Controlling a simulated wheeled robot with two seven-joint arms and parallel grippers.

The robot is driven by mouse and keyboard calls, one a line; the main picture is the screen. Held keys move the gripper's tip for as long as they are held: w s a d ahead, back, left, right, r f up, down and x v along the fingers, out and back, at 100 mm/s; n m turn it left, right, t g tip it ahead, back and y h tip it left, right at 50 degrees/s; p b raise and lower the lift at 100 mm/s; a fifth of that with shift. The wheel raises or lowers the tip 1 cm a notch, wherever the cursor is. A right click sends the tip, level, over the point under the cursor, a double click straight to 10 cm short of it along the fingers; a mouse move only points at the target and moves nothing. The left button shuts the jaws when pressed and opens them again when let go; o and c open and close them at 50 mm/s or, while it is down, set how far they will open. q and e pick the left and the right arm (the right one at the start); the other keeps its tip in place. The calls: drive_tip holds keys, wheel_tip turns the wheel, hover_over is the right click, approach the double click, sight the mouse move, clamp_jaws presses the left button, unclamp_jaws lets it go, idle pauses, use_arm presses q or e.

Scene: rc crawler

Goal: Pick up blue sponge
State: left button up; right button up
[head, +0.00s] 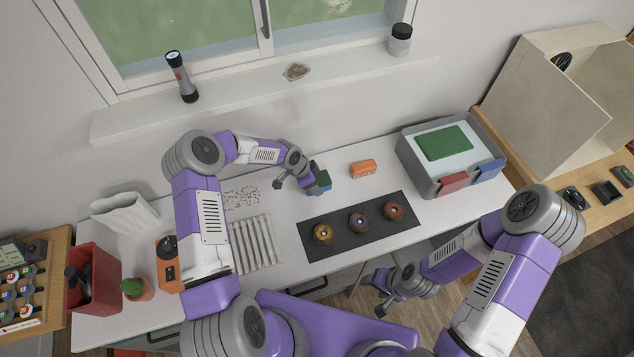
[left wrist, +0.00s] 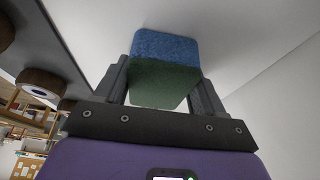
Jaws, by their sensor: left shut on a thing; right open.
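The blue sponge (left wrist: 165,50) has a blue layer and a green layer. In the left wrist view it sits between the two fingers of my left gripper (left wrist: 160,85), which is shut on it. In the head view the sponge (head: 321,182) shows at the tip of my left gripper (head: 310,182), over the white table behind the dark mat. I cannot tell whether it touches the table. My right gripper (head: 385,300) is open and empty, low in front of the table's front edge.
A dark mat (head: 345,240) holds three round brown things. An orange block (head: 362,169) lies behind it. A ribbed white rack (head: 255,245), a red container (head: 95,280) and a small cactus (head: 135,288) are at the left.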

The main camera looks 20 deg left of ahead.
use_arm(q)
wheel_tip(320, 180, up, 10)
idle(0.7)
